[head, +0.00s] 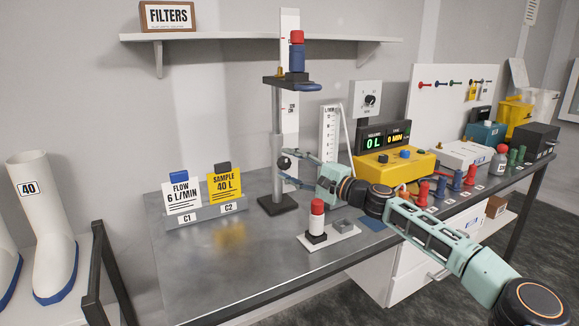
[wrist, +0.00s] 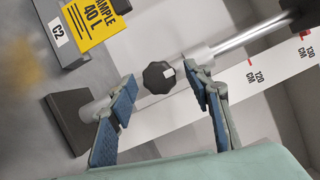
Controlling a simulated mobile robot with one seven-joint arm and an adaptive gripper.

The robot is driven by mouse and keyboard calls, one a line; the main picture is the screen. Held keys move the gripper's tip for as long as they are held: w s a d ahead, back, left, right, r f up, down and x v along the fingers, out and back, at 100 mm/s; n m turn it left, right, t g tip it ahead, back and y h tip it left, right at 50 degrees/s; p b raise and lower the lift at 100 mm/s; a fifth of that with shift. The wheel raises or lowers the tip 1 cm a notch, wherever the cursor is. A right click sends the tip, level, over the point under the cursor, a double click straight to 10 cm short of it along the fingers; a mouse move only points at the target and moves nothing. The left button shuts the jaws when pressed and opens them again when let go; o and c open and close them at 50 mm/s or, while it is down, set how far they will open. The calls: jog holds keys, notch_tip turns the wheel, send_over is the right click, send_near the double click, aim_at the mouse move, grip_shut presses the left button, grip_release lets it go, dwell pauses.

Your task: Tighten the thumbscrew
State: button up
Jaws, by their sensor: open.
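The thumbscrew (wrist: 160,77) is a dark lobed knob with a small white mark on its face. It sits on the side of a grey stand post (wrist: 213,48). In the head view the thumbscrew (head: 284,162) is low on the upright stand (head: 278,135), at my gripper's fingertips. My gripper (head: 287,168) reaches in from the right. In the wrist view my gripper (wrist: 163,87) is open, with one blue-padded finger on each side of the knob. Both pads look apart from the knob. How deep the knob lies between them is hard to tell.
A white height scale (wrist: 240,80) stands behind the post. C1 and C2 card holders (head: 205,212) stand to the left. A red-capped bottle (head: 317,217) stands on a white plate below my arm. A yellow meter box (head: 390,168) is to the right. The front left bench is clear.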

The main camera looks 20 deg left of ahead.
jog(key=shift+d, duration=0.1)
jog(key=r+v, duration=0.1)
jog(key=v, duration=1)
jog(key=shift+s+d+f, duration=0.2)
jog(key=shift+d+f, duration=0.15)
jog(key=shift+f, duration=0.15)
